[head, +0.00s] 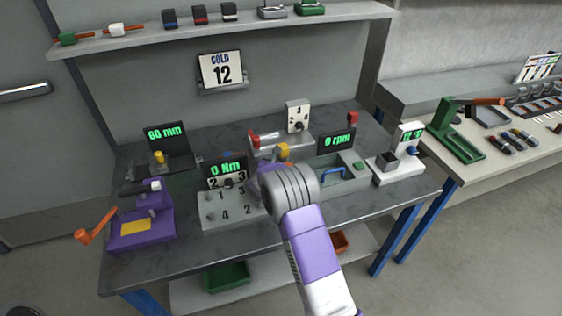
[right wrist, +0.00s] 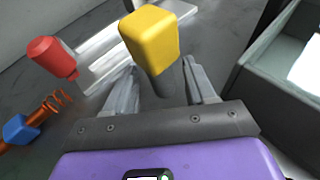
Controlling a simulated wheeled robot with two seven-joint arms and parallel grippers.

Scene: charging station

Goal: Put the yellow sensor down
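The yellow sensor (right wrist: 150,38), a yellow block on a dark grey stem, is between the fingers of my right gripper (right wrist: 163,85) in the right wrist view. The fingers lie on both sides of the stem, and its lower end is hidden by the gripper. In the head view the yellow block (head: 283,151) shows just beyond my right wrist, over the middle of the bench; the wrist mostly hides the fingers there. Another yellow-topped piece (head: 159,157) stands at the 60 mm display (head: 165,134) on the left. My left gripper is not in view.
A numbered grey board (head: 233,212) with a 0 Nm display lies left of my wrist. A grey tray with a blue handle (head: 334,174) is at the right. A purple crank fixture (head: 146,221) stands at the left. A red-capped part (right wrist: 50,57) is close to the sensor.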

